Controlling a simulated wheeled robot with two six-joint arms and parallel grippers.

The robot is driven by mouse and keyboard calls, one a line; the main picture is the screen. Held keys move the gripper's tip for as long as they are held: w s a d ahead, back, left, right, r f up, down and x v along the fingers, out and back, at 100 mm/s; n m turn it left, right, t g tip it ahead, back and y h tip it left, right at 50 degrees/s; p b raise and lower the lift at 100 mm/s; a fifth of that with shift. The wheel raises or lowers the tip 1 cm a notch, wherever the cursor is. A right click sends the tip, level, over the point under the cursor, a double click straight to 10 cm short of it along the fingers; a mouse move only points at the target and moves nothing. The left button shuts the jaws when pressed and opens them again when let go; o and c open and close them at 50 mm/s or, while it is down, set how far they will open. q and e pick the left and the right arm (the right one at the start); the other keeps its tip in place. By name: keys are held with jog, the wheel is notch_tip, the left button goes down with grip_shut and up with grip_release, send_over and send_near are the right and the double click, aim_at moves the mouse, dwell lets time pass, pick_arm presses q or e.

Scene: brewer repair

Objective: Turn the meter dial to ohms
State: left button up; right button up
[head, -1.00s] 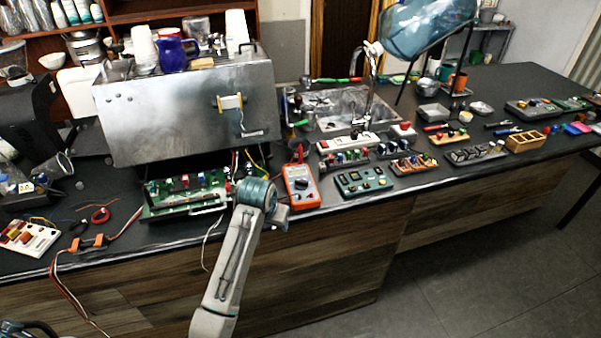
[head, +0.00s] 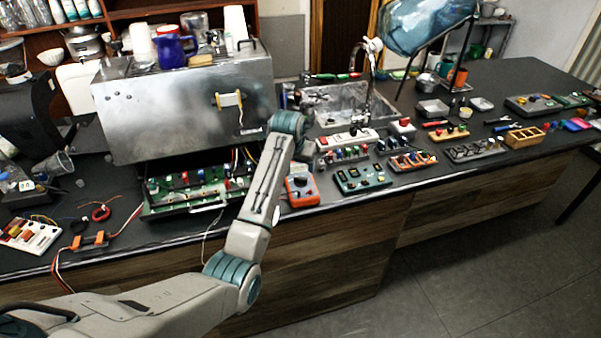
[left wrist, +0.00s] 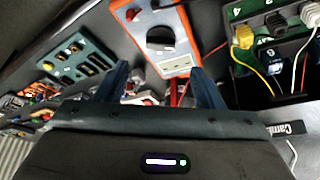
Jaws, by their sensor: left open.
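The orange multimeter (head: 302,190) lies on the dark counter, right of the green circuit board. The dial's pointer setting is too small to read. My left gripper (left wrist: 161,82) is open, its two dark fingers spread and apart from the dial, with nothing between them held. In the head view the fingers are hidden behind my arm's end. My right gripper is not in view.
The green circuit board (head: 185,190) with colored connectors sits left of the meter, under the steel brewer housing (head: 180,100). A teal button panel (head: 362,178) lies just right of the meter. Wires show near the board. A sink (head: 335,105) is behind.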

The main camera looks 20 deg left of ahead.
aim_at(300, 179)
pick_arm(q)
jog(key=p+x, duration=0.1)
jog(key=x, duration=0.4)
jog(key=shift+w+f+p, duration=0.2)
jog(key=shift+f+p, duration=0.1)
jog(key=shift+f, duration=0.05)
jog(key=shift+x, duration=0.85)
jog(key=c, duration=1)
